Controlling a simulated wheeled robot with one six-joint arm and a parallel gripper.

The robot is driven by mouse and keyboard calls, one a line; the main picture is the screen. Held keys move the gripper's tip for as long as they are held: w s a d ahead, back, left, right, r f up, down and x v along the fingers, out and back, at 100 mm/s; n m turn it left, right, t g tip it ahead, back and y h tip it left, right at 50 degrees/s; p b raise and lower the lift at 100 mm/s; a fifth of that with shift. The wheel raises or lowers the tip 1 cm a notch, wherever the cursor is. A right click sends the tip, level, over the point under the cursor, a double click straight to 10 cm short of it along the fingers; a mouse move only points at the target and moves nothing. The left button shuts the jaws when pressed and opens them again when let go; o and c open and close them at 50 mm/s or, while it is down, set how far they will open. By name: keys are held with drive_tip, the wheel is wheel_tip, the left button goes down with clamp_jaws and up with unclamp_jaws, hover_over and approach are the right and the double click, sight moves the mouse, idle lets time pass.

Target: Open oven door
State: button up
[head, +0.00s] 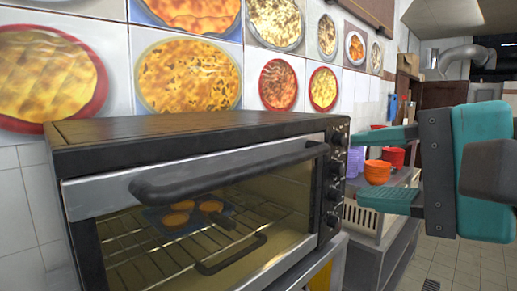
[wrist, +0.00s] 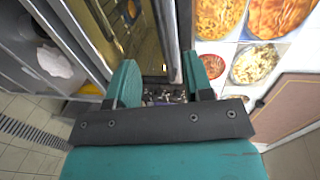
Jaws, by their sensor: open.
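The oven (head: 190,180) fills the left and middle of the head view, its dark door shut. A long black handle (head: 240,172) runs along the top of the door. Through the glass I see a wire rack and a tray (head: 165,222) with several round golden pieces. My gripper (head: 370,167) is open and empty to the right of the oven, apart from the handle in the head view. In the wrist view my gripper (wrist: 158,82) has its two teal fingers spread, with the oven's door edge and handle (wrist: 172,40) beyond them.
Control knobs (head: 336,190) line the oven's right side. Behind my gripper stand orange bowls (head: 377,172) and a red pot (head: 393,157) on a metal counter. Pictures of food cover the tiled wall (head: 250,40). Open tiled floor (head: 460,265) lies at lower right.

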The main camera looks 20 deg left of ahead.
sight(264, 167)
drive_tip(key=p+x, duration=0.6)
drive_tip(key=x, duration=0.9)
drive_tip(key=shift+w+a+f, duration=0.2)
drive_tip(key=shift+a+f, duration=0.1)
drive_tip(key=shift+a, duration=0.2)
clamp_jaws()
